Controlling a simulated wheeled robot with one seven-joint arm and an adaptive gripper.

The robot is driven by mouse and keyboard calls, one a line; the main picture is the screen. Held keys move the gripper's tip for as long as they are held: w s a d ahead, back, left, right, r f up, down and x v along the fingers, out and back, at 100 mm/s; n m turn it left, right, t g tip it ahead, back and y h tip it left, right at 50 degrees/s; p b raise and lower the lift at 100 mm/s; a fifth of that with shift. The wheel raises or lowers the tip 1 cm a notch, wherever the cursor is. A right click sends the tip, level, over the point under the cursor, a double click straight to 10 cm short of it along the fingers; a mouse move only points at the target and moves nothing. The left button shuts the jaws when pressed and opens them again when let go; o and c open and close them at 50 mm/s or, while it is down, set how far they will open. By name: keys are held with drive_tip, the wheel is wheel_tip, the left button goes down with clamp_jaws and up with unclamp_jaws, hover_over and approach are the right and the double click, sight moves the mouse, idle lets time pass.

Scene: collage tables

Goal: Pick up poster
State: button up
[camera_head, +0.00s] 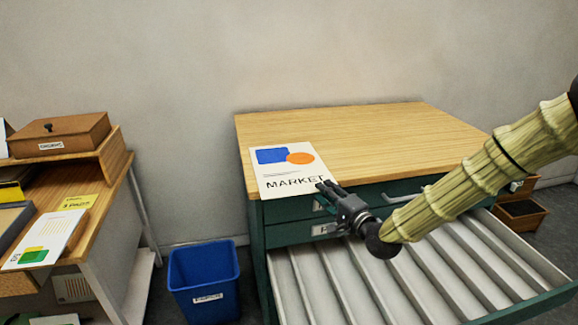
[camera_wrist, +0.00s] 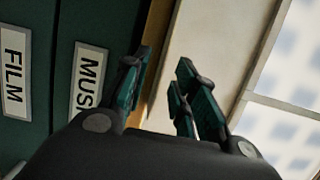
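The poster (camera_head: 277,172) is a cream sheet with a blue block, an orange oval and the word MARKET. It lies flat on the front left of the wooden cabinet top (camera_head: 400,135), its lower edge at the cabinet's front edge. My gripper (camera_head: 326,186) is at the poster's lower right corner, by the front edge; I cannot tell whether it touches. In the wrist view my gripper (camera_wrist: 160,78) has its two fingers apart, with the wooden edge showing between them. A pale surface lies behind the right finger; I cannot tell whether it is the poster.
An open, divided drawer (camera_head: 370,285) juts out below my gripper. Closed green drawers with FILM (camera_wrist: 14,72) and partly hidden labels are above it. A blue bin (camera_head: 204,282) stands left of the cabinet. A wooden desk (camera_head: 112,190) with papers and a box is farther left.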

drive_tip(key=shift+x, duration=0.95)
clamp_jaws()
drive_tip(key=shift+r, duration=0.15)
